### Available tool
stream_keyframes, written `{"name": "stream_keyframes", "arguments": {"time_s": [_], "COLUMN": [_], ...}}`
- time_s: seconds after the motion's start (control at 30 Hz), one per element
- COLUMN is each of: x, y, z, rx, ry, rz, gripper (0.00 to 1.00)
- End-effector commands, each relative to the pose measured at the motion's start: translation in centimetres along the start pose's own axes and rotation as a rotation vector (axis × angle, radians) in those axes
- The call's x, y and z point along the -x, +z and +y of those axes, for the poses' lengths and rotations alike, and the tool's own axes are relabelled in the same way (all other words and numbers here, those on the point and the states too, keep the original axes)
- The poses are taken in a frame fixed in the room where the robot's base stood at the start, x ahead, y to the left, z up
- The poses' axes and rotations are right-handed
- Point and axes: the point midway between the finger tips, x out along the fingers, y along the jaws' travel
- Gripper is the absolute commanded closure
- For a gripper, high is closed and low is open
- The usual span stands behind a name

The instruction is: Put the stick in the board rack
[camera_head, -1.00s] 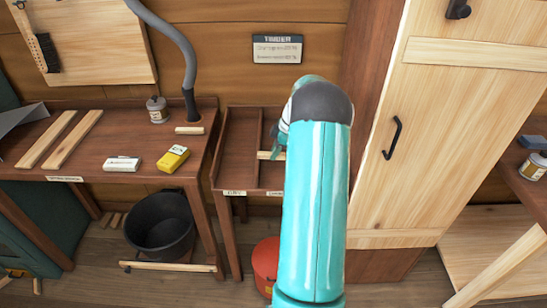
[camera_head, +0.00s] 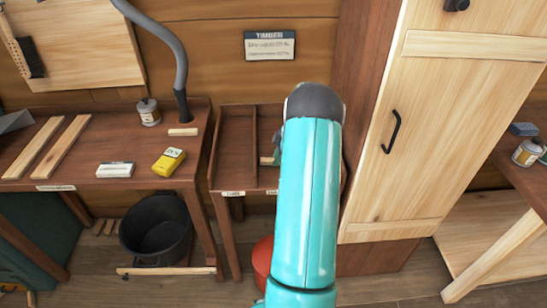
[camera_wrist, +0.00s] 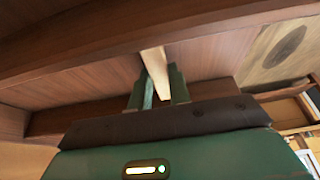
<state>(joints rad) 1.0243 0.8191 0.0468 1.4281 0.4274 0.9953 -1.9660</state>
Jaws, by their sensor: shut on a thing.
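The pale wooden stick (camera_wrist: 153,62) is held between the two green fingers of my gripper (camera_wrist: 158,90) in the wrist view. In the head view only a short end of the stick (camera_head: 266,160) shows, left of my turquoise arm. The board rack (camera_head: 232,150) is a brown wooden tray with a divider, below the TIMBER sign. The stick's end appears over the compartment right of the divider. I cannot tell whether it touches the rack. My arm hides most of the gripper and the rack's right part.
A bench (camera_head: 130,140) at left holds two boards, a white box, a yellow box (camera_head: 168,162), a tin and a short wood piece (camera_head: 183,132). A black bucket (camera_head: 156,235) stands below. A tall wooden cupboard (camera_head: 415,130) stands close right of the rack. A red container (camera_head: 262,262) is below.

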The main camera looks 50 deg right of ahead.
Motion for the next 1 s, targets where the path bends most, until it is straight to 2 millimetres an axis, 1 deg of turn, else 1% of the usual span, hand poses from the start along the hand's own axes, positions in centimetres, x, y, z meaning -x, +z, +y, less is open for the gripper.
{"name": "stream_keyframes", "arguments": {"time_s": [0.2,0.23,0.33,0.6,0.73,0.87,1.0], "x": [0.0,0.0,0.1,0.1,0.8,2.7,5.6], "y": [0.4,0.4,0.5,0.5,0.4,0.3,0.2], "z": [0.0,0.0,0.0,0.0,0.1,0.1,0.1], "rx": [-0.001,-0.001,-0.001,-0.001,-0.001,0.0,0.0], "ry": [-0.001,-0.001,-0.001,-0.001,0.0,0.003,0.003], "rz": [-0.001,-0.001,-0.001,-0.001,0.0,-0.001,-0.001], "gripper": [1.0,0.79,0.6,0.59,0.59,0.59,0.59]}}
